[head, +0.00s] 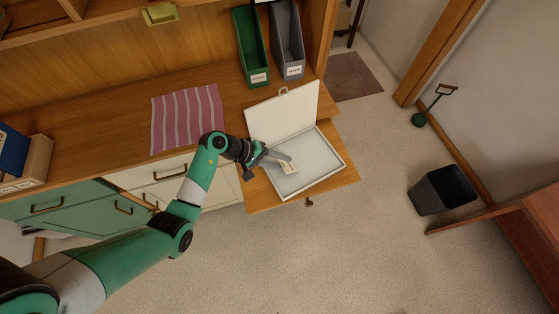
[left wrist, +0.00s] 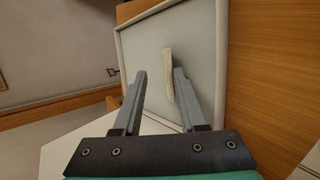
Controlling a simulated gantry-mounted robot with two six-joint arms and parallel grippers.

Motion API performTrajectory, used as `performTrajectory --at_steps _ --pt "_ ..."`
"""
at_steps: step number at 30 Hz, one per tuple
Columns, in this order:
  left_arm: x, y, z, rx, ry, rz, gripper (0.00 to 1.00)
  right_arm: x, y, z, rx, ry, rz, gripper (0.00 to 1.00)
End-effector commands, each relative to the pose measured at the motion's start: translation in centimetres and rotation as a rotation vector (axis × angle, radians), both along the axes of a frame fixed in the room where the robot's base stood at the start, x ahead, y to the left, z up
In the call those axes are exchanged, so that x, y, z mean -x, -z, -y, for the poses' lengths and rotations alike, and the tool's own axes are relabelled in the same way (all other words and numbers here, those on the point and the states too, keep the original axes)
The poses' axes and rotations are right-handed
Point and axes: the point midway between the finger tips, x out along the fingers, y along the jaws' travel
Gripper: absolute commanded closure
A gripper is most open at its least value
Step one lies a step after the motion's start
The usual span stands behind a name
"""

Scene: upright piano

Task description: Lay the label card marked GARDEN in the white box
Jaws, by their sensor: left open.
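The white box (head: 326,158) stands with its lid (head: 284,112) raised on a pulled-out wooden board. A small cream label card (head: 289,168) is at the left part of the box's inside; its lettering is too small to read. My left gripper (head: 276,158) is over that part of the box, right beside the card. In the left wrist view its two grey fingers are apart, and the card (left wrist: 169,76) shows as a narrow strip between them, over the pale box floor. I cannot tell whether the card touches the floor. My right gripper is not in view.
A green file holder (head: 249,46) and a grey one (head: 287,40) stand behind the box. A striped pink cloth (head: 186,118) lies on the desk to the left. A dark bin (head: 443,189) stands on the floor at right. Most of the box's floor is clear.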

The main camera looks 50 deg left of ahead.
Motion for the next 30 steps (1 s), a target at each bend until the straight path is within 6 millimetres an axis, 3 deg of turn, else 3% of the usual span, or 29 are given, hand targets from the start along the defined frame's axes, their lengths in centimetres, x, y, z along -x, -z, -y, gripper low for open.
performTrajectory --at_steps 5,18,30 --pt "0.6 -0.9 -0.6 0.0 -0.002 0.001 0.59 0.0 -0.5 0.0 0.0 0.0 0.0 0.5" --pt "6.2 -6.9 -4.8 0.0 -0.004 0.001 0.59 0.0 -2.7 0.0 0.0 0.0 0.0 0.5" --pt "7.1 -7.6 -5.3 0.0 0.0 0.0 0.59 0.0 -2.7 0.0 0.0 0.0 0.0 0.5"
